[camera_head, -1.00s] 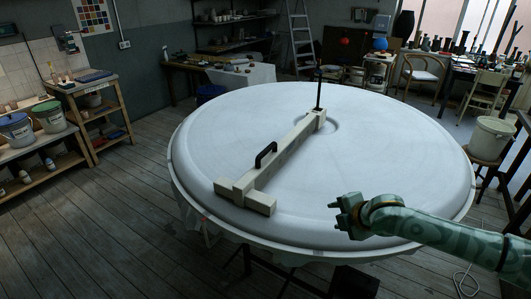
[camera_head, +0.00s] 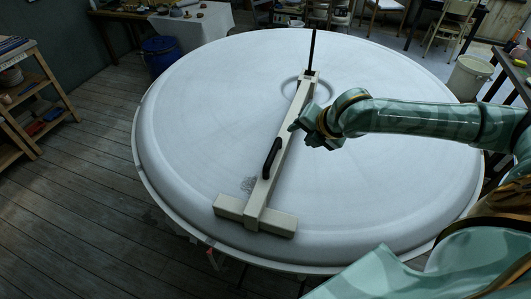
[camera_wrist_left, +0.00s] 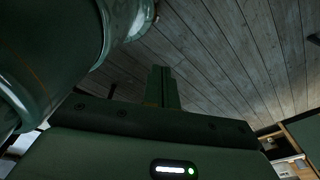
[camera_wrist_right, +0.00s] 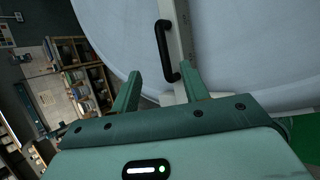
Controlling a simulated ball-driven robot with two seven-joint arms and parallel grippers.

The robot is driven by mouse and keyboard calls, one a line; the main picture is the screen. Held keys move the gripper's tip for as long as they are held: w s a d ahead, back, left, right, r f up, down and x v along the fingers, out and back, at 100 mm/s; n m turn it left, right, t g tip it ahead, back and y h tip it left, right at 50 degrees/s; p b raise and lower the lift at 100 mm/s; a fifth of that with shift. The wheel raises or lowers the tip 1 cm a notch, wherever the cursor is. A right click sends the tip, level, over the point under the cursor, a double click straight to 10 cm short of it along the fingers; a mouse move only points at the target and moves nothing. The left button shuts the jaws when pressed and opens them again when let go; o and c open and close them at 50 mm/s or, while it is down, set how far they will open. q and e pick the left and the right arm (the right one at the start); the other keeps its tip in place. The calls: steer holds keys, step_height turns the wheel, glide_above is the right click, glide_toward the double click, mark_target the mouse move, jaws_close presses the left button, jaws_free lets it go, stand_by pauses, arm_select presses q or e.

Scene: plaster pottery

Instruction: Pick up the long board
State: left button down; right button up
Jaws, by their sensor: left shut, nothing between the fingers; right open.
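The long board (camera_head: 292,122) is a pale beam with a crosspiece (camera_head: 256,214) at its near end and a black handle (camera_head: 271,158) on its side. It lies on a large round white plaster disc (camera_head: 370,180), its far end at a thin black upright rod (camera_head: 312,52). My right gripper (camera_head: 298,131) is open and empty, beside or above the board, just beyond the handle. In the right wrist view its fingers (camera_wrist_right: 160,92) are spread, with the handle (camera_wrist_right: 165,50) ahead between them. My left gripper (camera_wrist_left: 162,88) shows only in the left wrist view, shut and empty, over the floor.
A wooden shelf (camera_head: 28,95) stands at the left and a blue bin (camera_head: 162,57) behind the disc. The plank floor (camera_head: 80,200) at the left is clear.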

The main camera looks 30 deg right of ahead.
glide_toward(277, 146)
steer(key=b+x, duration=0.1)
steer(key=x, duration=0.3)
steer(key=shift+w+f, duration=0.25)
steer(key=shift+w, duration=0.1)
steer(key=b+x, duration=0.1)
steer(key=x, duration=0.3)
steer(key=shift+f, duration=0.15)
arm_select(q)
steer(key=shift+s+d+f, duration=0.15)
steer(key=shift+s+f, duration=0.85)
steer(key=shift+s, duration=0.2)
arm_select(e)
steer(key=shift+s, duration=0.1)
steer(key=shift+d, duration=0.1)
jaws_close()
steer(key=shift+r, duration=0.3)
